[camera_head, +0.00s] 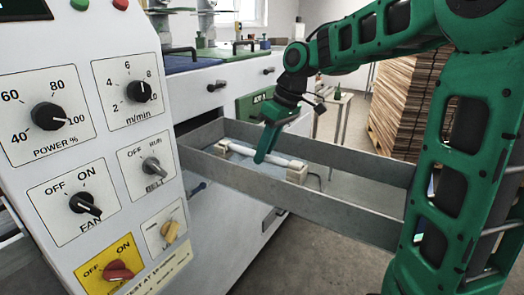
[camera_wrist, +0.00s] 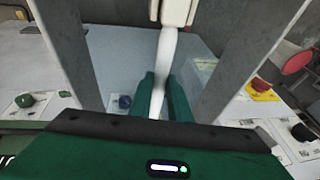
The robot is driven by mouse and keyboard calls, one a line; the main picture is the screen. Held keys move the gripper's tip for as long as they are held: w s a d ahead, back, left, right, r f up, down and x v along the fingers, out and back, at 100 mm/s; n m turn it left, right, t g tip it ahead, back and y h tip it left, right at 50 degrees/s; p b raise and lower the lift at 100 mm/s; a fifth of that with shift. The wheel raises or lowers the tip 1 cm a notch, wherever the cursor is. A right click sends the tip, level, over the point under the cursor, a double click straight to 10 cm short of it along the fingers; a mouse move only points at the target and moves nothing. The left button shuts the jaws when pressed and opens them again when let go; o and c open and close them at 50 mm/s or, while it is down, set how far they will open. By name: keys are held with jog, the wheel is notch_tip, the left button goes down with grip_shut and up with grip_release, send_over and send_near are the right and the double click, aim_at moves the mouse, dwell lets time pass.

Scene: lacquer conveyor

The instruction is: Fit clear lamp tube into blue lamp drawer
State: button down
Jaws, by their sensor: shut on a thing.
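An open grey metal drawer (camera_head: 340,208) sticks out from the white machine; its floor looks pale blue in the wrist view (camera_wrist: 118,58). In the wrist view, the tube (camera_wrist: 166,55) runs between my fingers (camera_wrist: 163,95) up to a cream holder (camera_wrist: 177,10). I cannot tell whether both tube ends are fully seated.
A control panel with knobs (camera_head: 82,204) stands close at the left. The drawer's side walls (camera_wrist: 245,65) rise on both sides of my gripper. A stack of brown boards (camera_head: 405,100) stands behind at the right. Grey floor (camera_head: 330,262) is open below the drawer.

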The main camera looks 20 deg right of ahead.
jog(key=shift+f, duration=0.3)
jog(key=c, duration=1.6)
grip_release()
jog(key=shift+r, duration=0.1)
jog(key=v, duration=1)
jog(key=shift+d+r, duration=0.15)
jog(key=shift+r, duration=0.05)
